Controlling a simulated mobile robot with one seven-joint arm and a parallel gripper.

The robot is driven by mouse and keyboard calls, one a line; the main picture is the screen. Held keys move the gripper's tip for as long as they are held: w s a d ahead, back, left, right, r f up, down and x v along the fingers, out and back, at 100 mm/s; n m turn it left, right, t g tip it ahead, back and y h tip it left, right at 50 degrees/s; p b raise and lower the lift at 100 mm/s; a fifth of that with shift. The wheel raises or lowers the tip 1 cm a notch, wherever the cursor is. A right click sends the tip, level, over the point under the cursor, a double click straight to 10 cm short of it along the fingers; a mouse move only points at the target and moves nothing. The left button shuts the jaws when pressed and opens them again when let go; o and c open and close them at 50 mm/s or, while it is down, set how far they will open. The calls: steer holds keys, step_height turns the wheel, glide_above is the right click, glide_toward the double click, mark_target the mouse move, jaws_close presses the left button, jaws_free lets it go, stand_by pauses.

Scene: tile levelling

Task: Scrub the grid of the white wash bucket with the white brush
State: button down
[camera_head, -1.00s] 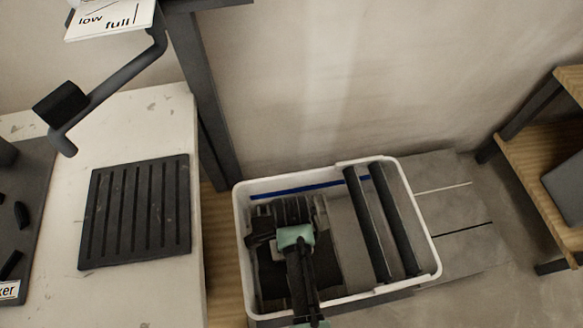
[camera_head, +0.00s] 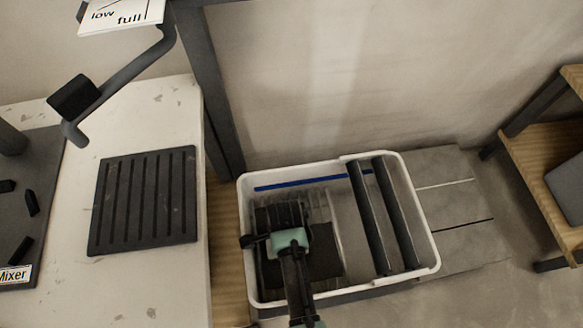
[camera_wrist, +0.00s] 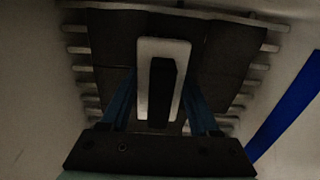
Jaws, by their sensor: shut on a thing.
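The white wash bucket (camera_head: 428,235) is an open tub on the floor, with a blue line inside its far wall. Its grid (camera_head: 322,207) shows as pale bars in the left half, partly under dark panels and my arm. The wrist view shows the grid's bar ends (camera_wrist: 84,86) on both sides of the dark panels. My gripper (camera_wrist: 160,105) points down into the bucket over the grid. Its blue fingers are shut on the white brush (camera_wrist: 163,46), seen as a white block with a dark middle. The bristles are hidden, so I cannot tell whether they touch the grid.
Two dark rollers (camera_head: 369,215) span the bucket's right half. A pale table (camera_head: 160,285) with a black ribbed mat (camera_head: 145,200) stands at the left. Grey tiles (camera_head: 450,205) lie right of the bucket. A wooden shelf (camera_head: 545,165) stands at the far right, and the wall is close behind.

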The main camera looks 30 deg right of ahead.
steer(key=shift+s+a+f+p, duration=0.1)
steer(key=shift+s+a+p, duration=0.2)
steer(key=shift+a, duration=0.3)
steer(key=shift+s+a+p, duration=0.25)
steer(key=shift+s+a, duration=0.05)
steer(key=shift+a, duration=0.3)
steer(key=shift+s+d+p, duration=0.3)
steer(key=shift+d, duration=0.6)
steer(key=shift+s+d+p, duration=0.3)
steer(key=shift+d, duration=0.6)
steer(key=shift+s+d+p, duration=0.15)
steer(key=shift+s+d, duration=0.05)
steer(key=shift+d, duration=0.9)
steer(key=shift+s+d+p, duration=0.15)
steer(key=shift+d, duration=0.9)
